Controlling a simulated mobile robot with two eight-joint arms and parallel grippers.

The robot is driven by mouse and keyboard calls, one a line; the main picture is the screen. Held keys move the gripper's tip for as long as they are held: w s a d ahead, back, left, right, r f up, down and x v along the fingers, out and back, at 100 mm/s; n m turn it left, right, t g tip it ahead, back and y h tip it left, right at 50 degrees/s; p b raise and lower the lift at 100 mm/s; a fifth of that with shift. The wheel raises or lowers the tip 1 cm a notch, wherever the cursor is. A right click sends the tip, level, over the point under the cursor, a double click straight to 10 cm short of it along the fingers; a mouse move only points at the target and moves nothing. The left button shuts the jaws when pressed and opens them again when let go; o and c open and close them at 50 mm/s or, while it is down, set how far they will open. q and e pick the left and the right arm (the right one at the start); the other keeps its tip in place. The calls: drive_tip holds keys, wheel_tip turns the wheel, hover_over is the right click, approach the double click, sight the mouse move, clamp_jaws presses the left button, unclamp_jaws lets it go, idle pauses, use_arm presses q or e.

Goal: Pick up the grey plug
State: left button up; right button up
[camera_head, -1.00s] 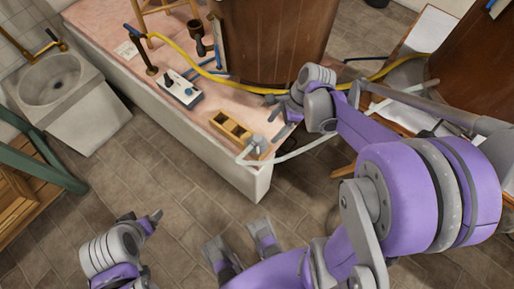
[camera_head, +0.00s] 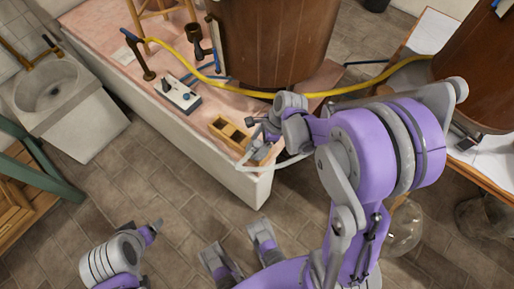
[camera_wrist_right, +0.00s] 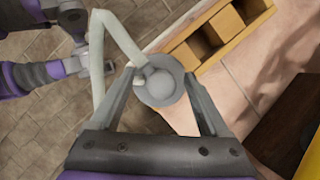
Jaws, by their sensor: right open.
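The grey plug (camera_wrist_right: 160,82) is a round, cup-like grey piece with a pale knob, seen from above in the right wrist view. A pale hose runs beside it. In the head view the plug (camera_head: 260,154) is partly hidden by my right gripper, at the near corner of the pink-topped platform. My right gripper (camera_head: 257,137) is open above it. In the wrist view the two fingers of the right gripper (camera_wrist_right: 158,78) stand on either side of the plug. I cannot tell whether they touch it. My left gripper (camera_head: 153,230) is at lower left, away from the platform, its jaws unclear.
A wooden tray with compartments (camera_head: 230,133) stands right beside the plug. A control box (camera_head: 178,95), a yellow hose (camera_head: 350,91) and a large wooden vat (camera_head: 275,45) are farther back. A stone sink (camera_head: 62,105) is at left. The floor in front is open.

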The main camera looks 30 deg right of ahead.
drive_tip(key=shift+r, duration=0.1)
clamp_jaws()
idle(0.3)
